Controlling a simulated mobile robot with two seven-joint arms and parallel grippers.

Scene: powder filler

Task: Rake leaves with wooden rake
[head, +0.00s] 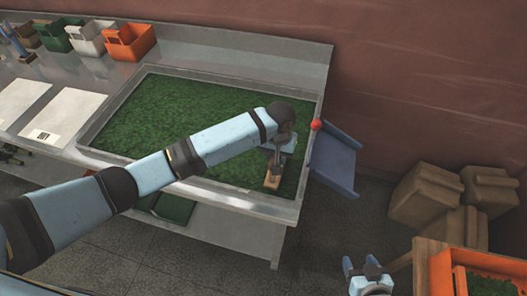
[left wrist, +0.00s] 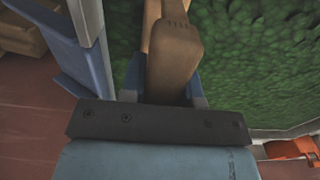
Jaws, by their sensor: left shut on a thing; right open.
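Green leaves (head: 180,115) fill a wide metal tray (head: 235,196) set in the bench; they also show in the left wrist view (left wrist: 255,65). My left arm reaches across the tray. My left gripper (head: 279,152) is shut on the wooden rake (head: 273,181) at the tray's right end. In the left wrist view, the brown wood of the rake (left wrist: 174,48) sits between the fingers; its far end is cut off by the frame. Whether the rake touches the leaves I cannot tell. My right gripper (head: 366,268) is open and empty, low at the front right, away from the tray.
A blue chute (head: 335,160) slopes down beside the tray's right end, with a red ball (head: 316,125) at its top. An orange crate (head: 441,272) with green contents stands at the lower right. Cardboard boxes (head: 424,195) sit by the wall. Bins (head: 130,42) line the bench's back left.

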